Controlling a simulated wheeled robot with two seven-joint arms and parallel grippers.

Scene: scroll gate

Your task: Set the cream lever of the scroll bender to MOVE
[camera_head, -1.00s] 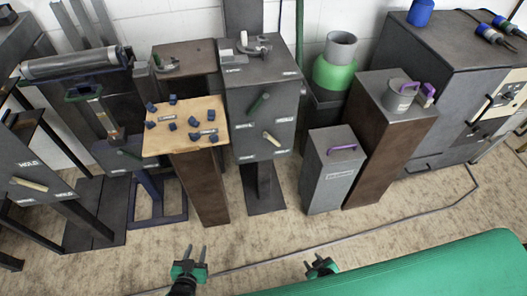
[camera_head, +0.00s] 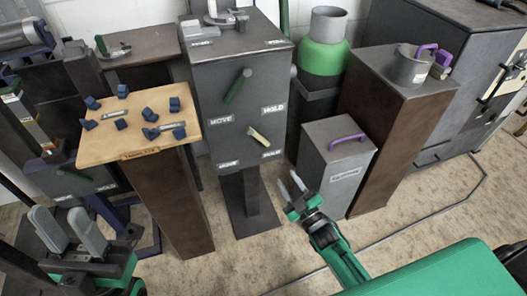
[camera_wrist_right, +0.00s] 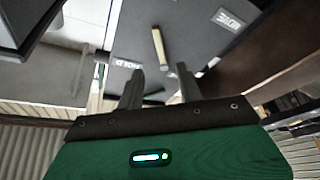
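The scroll bender seems to be the tall grey cabinet (camera_head: 205,85) in the middle of the head view. Its cream lever (camera_head: 258,135) slants down to the right, its lower end near a HOLD label (camera_head: 271,153). A MOVE label (camera_head: 228,163) sits lower left. The cream lever also shows in the right wrist view (camera_wrist_right: 159,47), beyond my fingertips and untouched. My right gripper (camera_head: 291,185) is open and empty, in front of and below the lever. My left gripper (camera_head: 70,228) is open and empty at lower left, far from the cabinet.
A green lever (camera_head: 237,86) sits above the cream one, with its own labels. A wooden-topped stand (camera_head: 140,145) with blue pieces is left of the cabinet. A grey box with a purple handle (camera_head: 347,138) stands close right of it. Floor in front is clear.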

